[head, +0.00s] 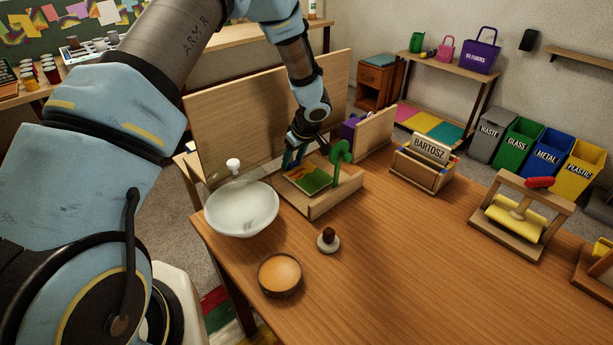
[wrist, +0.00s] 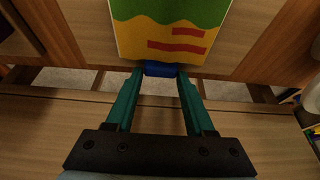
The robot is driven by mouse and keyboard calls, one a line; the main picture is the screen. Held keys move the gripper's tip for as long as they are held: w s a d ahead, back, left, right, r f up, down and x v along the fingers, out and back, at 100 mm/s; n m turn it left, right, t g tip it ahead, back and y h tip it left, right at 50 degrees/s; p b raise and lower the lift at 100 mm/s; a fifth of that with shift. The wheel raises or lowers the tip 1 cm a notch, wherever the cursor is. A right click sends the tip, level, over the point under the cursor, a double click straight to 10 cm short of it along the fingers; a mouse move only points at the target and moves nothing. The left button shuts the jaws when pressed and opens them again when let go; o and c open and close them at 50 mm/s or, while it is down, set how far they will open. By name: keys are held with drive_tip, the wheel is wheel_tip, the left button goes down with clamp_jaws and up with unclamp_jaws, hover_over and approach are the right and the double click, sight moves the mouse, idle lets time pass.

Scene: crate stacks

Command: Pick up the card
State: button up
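The card (head: 312,179) has green, yellow and red areas and lies on a wooden tray-like stand (head: 322,207) at the back left of the table. In the wrist view the card (wrist: 170,20) is at the top, with a blue piece (wrist: 160,69) at its near edge. My gripper (head: 291,162) is at the card's far left edge. Its teal fingers (wrist: 160,74) are spread apart, one at each end of the blue piece. I cannot tell whether they press on it.
A green wheel-like part (head: 341,155) stands right beside the card. A white bowl (head: 242,210), a stamp-like object (head: 328,240) and an orange-filled round dish (head: 280,275) are nearer. A box labelled BARTOSZ (head: 422,172) and a yellow roller stand (head: 514,218) are right. The front middle is clear.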

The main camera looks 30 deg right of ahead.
clamp_jaws()
